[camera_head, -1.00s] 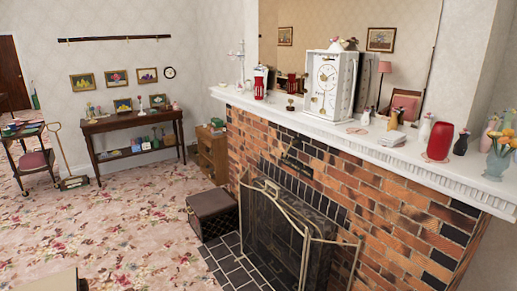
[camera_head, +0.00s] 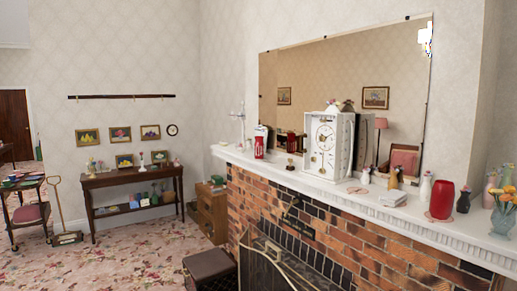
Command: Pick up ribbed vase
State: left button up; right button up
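Several vases stand on the white mantel shelf. A glass vase (camera_head: 502,223) with orange and yellow flowers is at the far right end, and it may be the ribbed vase. Other vase shapes nearby are a pink one (camera_head: 489,193), a small dark one (camera_head: 464,202) and a white one (camera_head: 425,187). A red rounded cylinder (camera_head: 442,199) stands between the white and dark ones. Ribs are too small to make out on any of them, so I cannot tell which is the ribbed vase. Neither of my grippers is in view.
The mantel shelf (camera_head: 330,187) runs above the brick fireplace (camera_head: 350,236). A white clock (camera_head: 324,146) stands on it. A fire screen (camera_head: 262,262) and a dark box (camera_head: 209,268) are below. Patterned carpet (camera_head: 150,245) is open at the left.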

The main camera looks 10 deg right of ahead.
aim_at(258, 149)
jog(key=i+j+u, duration=0.25)
jog(key=i, duration=0.25)
jog(key=i+u, duration=0.3)
jog(key=i, duration=0.2)
jog(key=i+j, duration=0.15)
jog(key=i, duration=1.55)
jog(key=i+j+z, duration=0.15)
jog(key=i+z, duration=0.3)
jog(key=i+j+z, duration=0.45)
jog(key=i, duration=0.15)
